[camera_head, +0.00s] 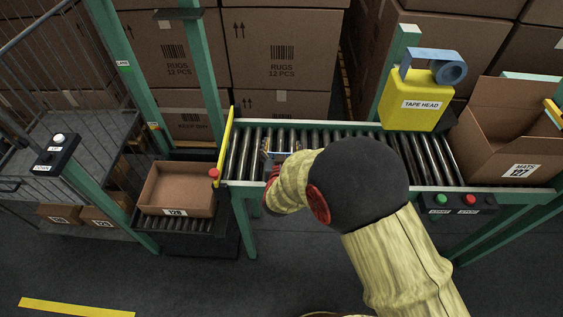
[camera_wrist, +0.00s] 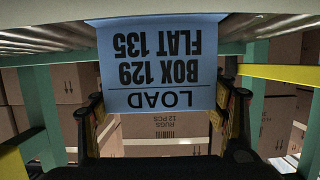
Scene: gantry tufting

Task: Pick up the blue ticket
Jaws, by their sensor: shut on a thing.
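The blue ticket (camera_wrist: 160,65) fills the upper middle of the wrist view. Its print is upside down there and reads LOAD, BOX 129, FLAT 135. My gripper (camera_wrist: 163,102) is shut on the ticket, with one finger on each side of it. In the head view my gripper (camera_head: 277,156) is over the roller conveyor, left of my arm's dark joint. Only a thin blue strip of the ticket (camera_head: 283,153) shows there; my arm hides part of that spot.
The roller conveyor (camera_head: 248,160) runs across the middle. A yellow tape head (camera_head: 412,100) stands over it, right of my arm. An open box marked 127 (camera_head: 505,140) sits at the right end. An open box marked 128 (camera_head: 178,190) sits lower left. Green posts (camera_head: 202,75) stand behind.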

